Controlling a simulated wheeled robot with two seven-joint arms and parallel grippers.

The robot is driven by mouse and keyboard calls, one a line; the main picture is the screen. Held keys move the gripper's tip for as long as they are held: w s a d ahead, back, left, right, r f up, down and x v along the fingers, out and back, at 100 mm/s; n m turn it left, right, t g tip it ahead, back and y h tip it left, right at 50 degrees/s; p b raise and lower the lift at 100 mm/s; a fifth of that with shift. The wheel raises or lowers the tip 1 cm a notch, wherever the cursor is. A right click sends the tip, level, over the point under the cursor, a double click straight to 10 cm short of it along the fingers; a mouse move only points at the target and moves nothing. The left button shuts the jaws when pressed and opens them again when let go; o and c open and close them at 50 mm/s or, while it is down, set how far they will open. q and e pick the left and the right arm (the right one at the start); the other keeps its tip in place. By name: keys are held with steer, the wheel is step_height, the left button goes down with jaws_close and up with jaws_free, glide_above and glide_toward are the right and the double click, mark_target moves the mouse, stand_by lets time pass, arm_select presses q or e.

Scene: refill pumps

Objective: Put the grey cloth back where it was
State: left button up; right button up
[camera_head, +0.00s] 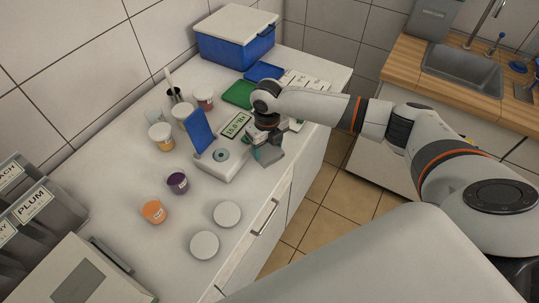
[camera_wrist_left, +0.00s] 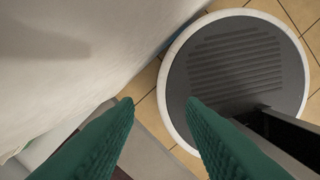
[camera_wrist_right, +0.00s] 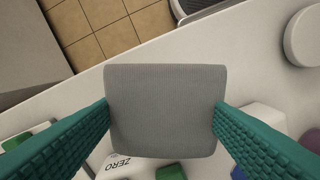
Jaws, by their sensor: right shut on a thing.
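The grey cloth (camera_wrist_right: 165,110) is a folded, ribbed square between the green fingers of my right gripper (camera_wrist_right: 162,106), which touch its two sides. In the head view the cloth (camera_head: 271,156) shows below my right gripper (camera_head: 264,146), near the front edge of the white counter. I cannot tell whether it touches the counter top. My left gripper (camera_wrist_left: 159,100) is open and empty, with floor and a round dark base below it; it is not in the head view.
A white device with an upright blue panel (camera_head: 199,133) stands just left of the cloth. Purple (camera_head: 178,183) and orange (camera_head: 154,211) cups and two white discs (camera_head: 227,214) stand nearer.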

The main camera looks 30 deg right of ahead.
mark_target(268, 150)
step_height(268, 150, down, 4)
steer(key=shift+p, duration=0.5)
steer(key=shift+f, duration=0.4)
steer(key=shift+f, duration=0.15)
steer(key=o, duration=1)
steer(key=shift+c, duration=0.2)
